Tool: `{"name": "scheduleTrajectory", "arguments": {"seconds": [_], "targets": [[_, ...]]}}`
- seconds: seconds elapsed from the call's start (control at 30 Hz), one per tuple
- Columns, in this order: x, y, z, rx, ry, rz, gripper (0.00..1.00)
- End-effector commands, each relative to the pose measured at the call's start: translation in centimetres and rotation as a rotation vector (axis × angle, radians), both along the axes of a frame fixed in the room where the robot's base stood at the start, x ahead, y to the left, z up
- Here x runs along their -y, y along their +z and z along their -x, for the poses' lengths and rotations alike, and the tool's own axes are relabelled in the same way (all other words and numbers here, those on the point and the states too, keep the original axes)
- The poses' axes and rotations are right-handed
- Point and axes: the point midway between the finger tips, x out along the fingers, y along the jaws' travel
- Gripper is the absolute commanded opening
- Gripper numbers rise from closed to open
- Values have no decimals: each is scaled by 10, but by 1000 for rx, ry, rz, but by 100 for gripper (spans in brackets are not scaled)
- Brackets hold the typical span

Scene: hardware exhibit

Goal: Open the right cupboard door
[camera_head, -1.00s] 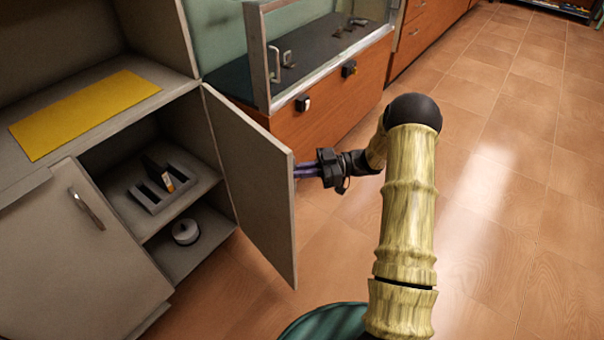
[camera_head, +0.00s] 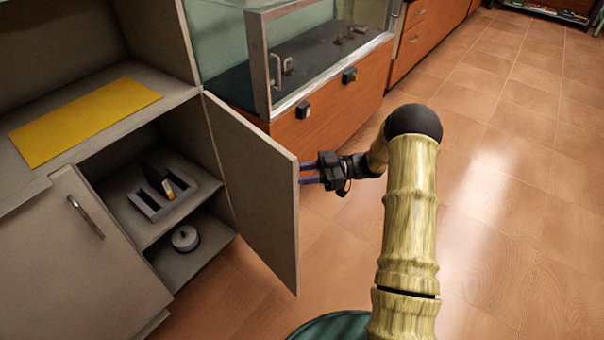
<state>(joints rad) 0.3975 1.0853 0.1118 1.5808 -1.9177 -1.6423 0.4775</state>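The right cupboard door (camera_head: 258,195) is grey and stands swung wide open, hinged at the cupboard's right side. Its inner face shows; its outer face and handle are hidden. My gripper (camera_head: 304,174) is at the door's outer side, just right of its free edge. Its two purple fingers look spread apart with a gap between them. The tips are close to the door edge; I cannot tell whether they touch it.
The left cupboard door (camera_head: 82,255) with its metal handle is slightly ajar or shut; I cannot tell. A yellow mat (camera_head: 85,118) lies on the counter. A glass display case (camera_head: 315,60) over wooden drawers stands behind the open door. The tiled floor at right is clear.

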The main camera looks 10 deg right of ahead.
Motion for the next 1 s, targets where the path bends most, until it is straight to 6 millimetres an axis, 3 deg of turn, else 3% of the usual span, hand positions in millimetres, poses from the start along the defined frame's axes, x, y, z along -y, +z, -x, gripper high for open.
{"name": "scheduleTrajectory", "arguments": {"seconds": [0.47, 1.0], "targets": [[23, -1, 0, -2, -14, 0, 33], [124, -2, 0, -1, -5, 2, 33]]}}
